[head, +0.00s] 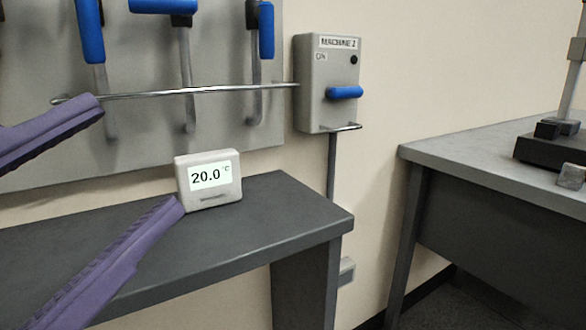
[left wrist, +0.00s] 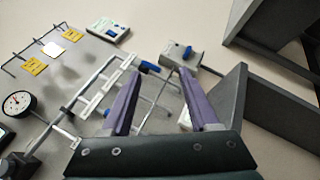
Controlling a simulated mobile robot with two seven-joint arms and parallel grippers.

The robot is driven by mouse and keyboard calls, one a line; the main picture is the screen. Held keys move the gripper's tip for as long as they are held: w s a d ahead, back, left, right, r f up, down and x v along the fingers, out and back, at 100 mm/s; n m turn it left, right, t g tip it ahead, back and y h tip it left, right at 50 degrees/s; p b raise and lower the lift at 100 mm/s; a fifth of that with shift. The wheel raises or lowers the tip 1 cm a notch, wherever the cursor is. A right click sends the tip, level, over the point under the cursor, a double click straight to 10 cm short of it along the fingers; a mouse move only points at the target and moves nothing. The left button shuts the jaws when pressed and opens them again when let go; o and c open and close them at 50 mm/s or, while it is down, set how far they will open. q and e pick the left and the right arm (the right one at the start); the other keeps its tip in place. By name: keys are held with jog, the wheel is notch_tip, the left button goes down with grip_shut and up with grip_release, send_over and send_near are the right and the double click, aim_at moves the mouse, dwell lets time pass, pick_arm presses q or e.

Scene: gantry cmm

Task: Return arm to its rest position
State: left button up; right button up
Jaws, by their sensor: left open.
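My left gripper (head: 141,155) reaches in from the left in the head view. Its two purple fingers are spread wide with nothing held between them. The upper finger is in front of the grey wall panel, and the lower finger's tip overlaps the left edge of the white 20.0 °C display (head: 210,198); whether they touch I cannot tell. In the left wrist view the open gripper (left wrist: 163,98) faces the wall panel, with its fingers apart and empty. My right gripper is in neither view.
The display stands on a dark bench (head: 250,220). A rail (head: 200,91) with blue-handled tools (head: 90,32) crosses the panel. The MACHINE 2 box (head: 327,85) has a blue handle. Another table (head: 470,150) is at right. The left wrist view shows a round gauge (left wrist: 18,104).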

pick_arm(q)
jog(key=s+f+m+g+y, duration=0.3)
jog(key=f+m+g, duration=0.7)
jog(key=f+m, duration=0.65)
jog(key=s+a+f+m+g+y, duration=0.25)
jog(key=a+y, duration=0.25)
jog(key=a, duration=0.5)
jog(key=s+a+f+m+g+y, duration=0.25)
jog(key=s+a+m+y, duration=0.2)
jog(key=a, duration=0.45)
jog(key=d+r+n+h+p, duration=0.2)
jog(key=d+n+h, duration=0.15)
jog(key=d, duration=0.65)
notch_tip(320, 180, up, 60)
jog(key=y+p, duration=0.1)
jog(key=p, duration=5.9)
jog(key=shift+s+a+p, duration=0.15)
jog(key=shift+s+p, duration=0.1)
jog(key=shift+p, duration=0.15)
